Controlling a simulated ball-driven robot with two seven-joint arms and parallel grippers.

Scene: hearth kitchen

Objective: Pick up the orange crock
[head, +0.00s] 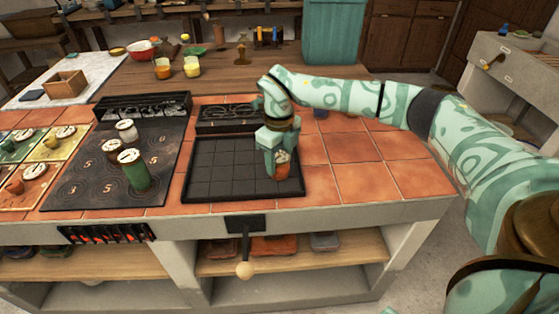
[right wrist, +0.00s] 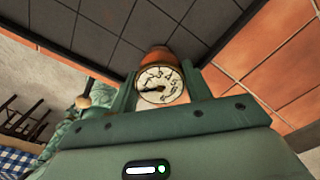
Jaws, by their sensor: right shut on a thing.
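The orange crock (head: 282,158) is at the right side of the black gridded tray (head: 220,187). It has a pale round top marked like a dial. My right gripper (head: 279,167) reaches down from above and is shut on the crock. In the right wrist view the crock (right wrist: 158,60) sits between the two fingers of my right gripper (right wrist: 160,92), its dial facing the camera. The fingers hide part of its sides. I cannot tell whether its base touches the tray. My left gripper is not in view.
A dark numbered mat (head: 75,190) lies to the left, with a green crock (head: 135,175) and other pale-topped crocks on it. Behind the gridded tray is a raised black panel (head: 225,115). Terracotta tiles (head: 370,178) to the right are clear. A knobbed lever (head: 245,268) hangs from the front edge.

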